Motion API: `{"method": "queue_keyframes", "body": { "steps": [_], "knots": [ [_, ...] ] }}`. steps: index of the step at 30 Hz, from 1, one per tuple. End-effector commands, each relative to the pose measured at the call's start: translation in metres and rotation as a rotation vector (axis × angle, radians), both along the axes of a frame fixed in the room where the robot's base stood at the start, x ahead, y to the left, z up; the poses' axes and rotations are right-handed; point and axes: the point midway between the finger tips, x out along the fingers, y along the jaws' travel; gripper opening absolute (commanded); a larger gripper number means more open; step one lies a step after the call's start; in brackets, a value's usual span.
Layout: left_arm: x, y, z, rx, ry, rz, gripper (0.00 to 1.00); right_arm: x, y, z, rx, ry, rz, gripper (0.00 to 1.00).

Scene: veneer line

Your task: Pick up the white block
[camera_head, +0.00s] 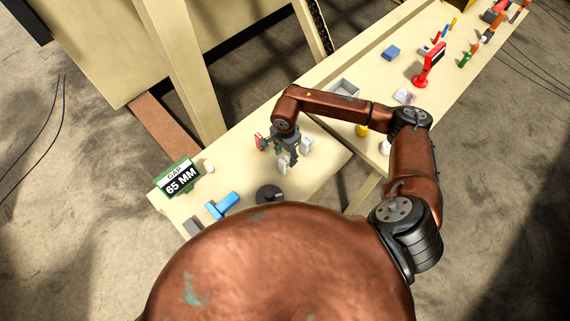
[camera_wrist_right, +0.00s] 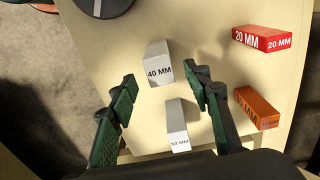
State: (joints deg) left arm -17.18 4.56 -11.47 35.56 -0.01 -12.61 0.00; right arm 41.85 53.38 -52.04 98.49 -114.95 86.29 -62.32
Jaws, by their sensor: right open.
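Two pale blocks stand between the fingers of my right gripper in the wrist view. One is marked 40 MM (camera_wrist_right: 157,66) and lies near the fingertips. The other, marked 50 MM (camera_wrist_right: 178,124), lies closer to the palm. Both look white to light grey, so I cannot tell by colour which is meant. My right gripper (camera_wrist_right: 164,79) is open, its dark green fingers apart with nothing gripped. In the head view the right gripper (camera_head: 288,157) points down over the near bench, with one pale block (camera_head: 307,145) just right and another (camera_head: 283,166) below it. My left gripper is not seen.
A red 20 MM block (camera_wrist_right: 262,40) and an orange block (camera_wrist_right: 257,108) lie right in the wrist view. A black disc (camera_head: 268,194), blue pieces (camera_head: 222,205) and a sign reading GAP 65 MM (camera_head: 178,179) are on the bench. A grey tray (camera_head: 345,87) stands beyond.

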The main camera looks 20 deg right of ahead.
Motion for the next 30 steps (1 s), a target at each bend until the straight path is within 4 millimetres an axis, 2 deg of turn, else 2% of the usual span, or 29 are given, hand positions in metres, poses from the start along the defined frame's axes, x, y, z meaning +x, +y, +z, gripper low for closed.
{"method": "queue_keyframes", "body": {
  "steps": [11,15,24,30],
  "knots": [
    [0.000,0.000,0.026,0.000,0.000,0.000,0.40,-0.002,0.005,-0.045,0.007,0.005,-0.003,0.45],
    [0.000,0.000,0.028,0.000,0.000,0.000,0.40,-0.001,0.005,-0.062,0.007,0.002,-0.003,0.45],
    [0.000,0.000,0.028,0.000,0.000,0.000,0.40,-0.001,0.005,-0.067,0.006,0.001,-0.001,0.44],
    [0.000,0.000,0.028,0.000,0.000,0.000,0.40,-0.001,0.005,-0.067,0.006,0.001,-0.001,0.30]
  ]
}}
